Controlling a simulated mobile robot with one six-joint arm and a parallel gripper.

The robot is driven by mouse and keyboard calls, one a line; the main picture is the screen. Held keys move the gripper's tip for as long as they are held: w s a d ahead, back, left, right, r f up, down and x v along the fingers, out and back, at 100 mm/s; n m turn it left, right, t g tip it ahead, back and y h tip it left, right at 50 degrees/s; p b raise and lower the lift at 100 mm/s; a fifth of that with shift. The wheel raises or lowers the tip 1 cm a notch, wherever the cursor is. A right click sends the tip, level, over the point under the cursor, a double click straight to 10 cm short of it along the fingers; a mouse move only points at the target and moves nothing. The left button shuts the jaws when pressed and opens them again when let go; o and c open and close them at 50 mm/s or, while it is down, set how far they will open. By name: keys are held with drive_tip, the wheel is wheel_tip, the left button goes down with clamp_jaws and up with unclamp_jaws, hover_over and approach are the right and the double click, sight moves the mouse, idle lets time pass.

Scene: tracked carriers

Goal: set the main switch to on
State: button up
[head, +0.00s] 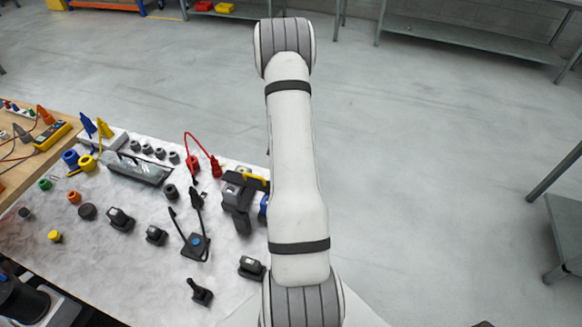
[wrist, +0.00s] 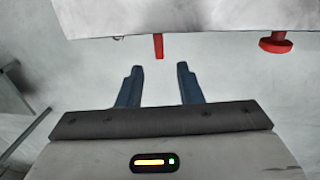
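My gripper (wrist: 160,68) shows in the wrist view with its two blue fingers apart and nothing between them. A red bar (wrist: 158,46) sticks out from the lower edge of a pale panel (wrist: 110,17), just beyond the fingertips and lined up with the gap. It looks like a switch handle, but no label or on/off mark can be read. A red round knob (wrist: 277,42) sits on the same panel further right. In the head view my arm covers the middle and my gripper cannot be seen.
A pale-topped table (head: 120,265) at left in the head view holds several knobs, plugs and black devices. A yellow meter (head: 52,136) lies on the wooden top beside it. Grey metal shelving (head: 470,38) stands at the back right. The grey floor between is clear.

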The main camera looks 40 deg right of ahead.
drive_tip(key=f, duration=0.5)
drive_tip(key=s+f+p, duration=0.1)
drive_tip(key=f, duration=0.1)
drive_tip(key=shift+f, duration=0.2)
idle(0.4)
drive_tip(key=shift+c, duration=0.3)
clamp_jaws()
